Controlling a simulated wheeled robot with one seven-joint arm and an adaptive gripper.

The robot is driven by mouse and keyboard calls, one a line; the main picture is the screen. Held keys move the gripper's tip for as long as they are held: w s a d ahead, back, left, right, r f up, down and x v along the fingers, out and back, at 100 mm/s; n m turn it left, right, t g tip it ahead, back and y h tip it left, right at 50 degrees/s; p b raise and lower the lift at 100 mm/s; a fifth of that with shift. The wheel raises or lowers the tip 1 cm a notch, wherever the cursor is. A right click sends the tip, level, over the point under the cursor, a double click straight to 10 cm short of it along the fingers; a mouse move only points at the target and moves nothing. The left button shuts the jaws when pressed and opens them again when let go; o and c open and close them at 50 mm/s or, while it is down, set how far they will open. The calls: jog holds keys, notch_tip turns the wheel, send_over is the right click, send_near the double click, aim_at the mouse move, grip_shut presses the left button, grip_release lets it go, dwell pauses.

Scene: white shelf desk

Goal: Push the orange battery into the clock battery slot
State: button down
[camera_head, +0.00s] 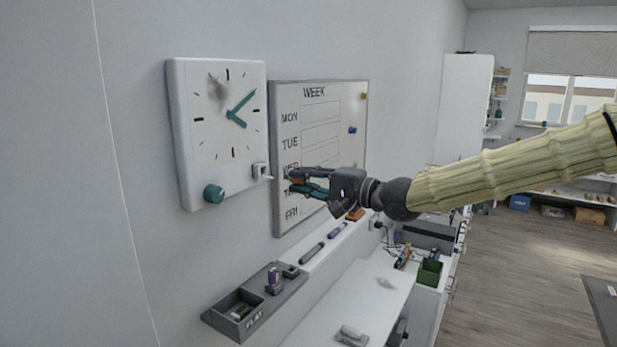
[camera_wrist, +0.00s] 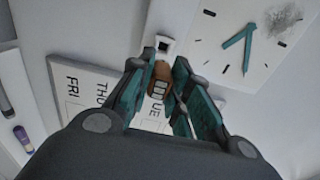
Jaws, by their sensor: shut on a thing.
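The white wall clock (camera_head: 218,130) has teal hands and a teal knob (camera_head: 214,193) at its lower left; its face also shows in the wrist view (camera_wrist: 260,50). The battery slot (camera_head: 260,170) is a small white block at the clock's lower right corner; it shows at the top of the wrist view (camera_wrist: 163,44). My gripper (camera_head: 303,182) is right of the slot, a gap apart, in front of the whiteboard. Its teal fingers are shut on the orange battery (camera_wrist: 161,77), which points toward the slot and is partly hidden by the fingers.
A WEEK whiteboard (camera_head: 345,100) hangs right of the clock. Below are a grey tray (camera_head: 225,323) with small items, a white shelf with markers (camera_head: 312,253), and a desk (camera_head: 345,300) with a green box (camera_head: 429,272).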

jog(key=shift+s+a+r, duration=0.15)
jog(key=shift+a+r, duration=0.15)
jog(key=shift+a, duration=0.55)
jog(key=shift+w+a+f+p, duration=0.2)
jog(key=shift+w+a, duration=0.2)
jog(key=shift+w, duration=0.15)
jog(key=shift+w+a+f+p, duration=0.1)
jog(key=shift+w+a+p, duration=0.1)
jog(key=shift+w+a, duration=0.25)
jog(key=shift+w+a+r, duration=0.1)
jog(key=shift+w+a, duration=0.2)
jog(key=shift+a, duration=0.1)
jog(key=shift+s+r, duration=0.1)
jog(key=shift+p, duration=0.85)
jog(key=shift+w+a, duration=0.4)
jog(key=shift+a, duration=0.2)
dwell(0.6)
jog(key=shift+s+d, duration=0.1)
jog(key=shift+d, duration=0.05)
dwell(2.9)
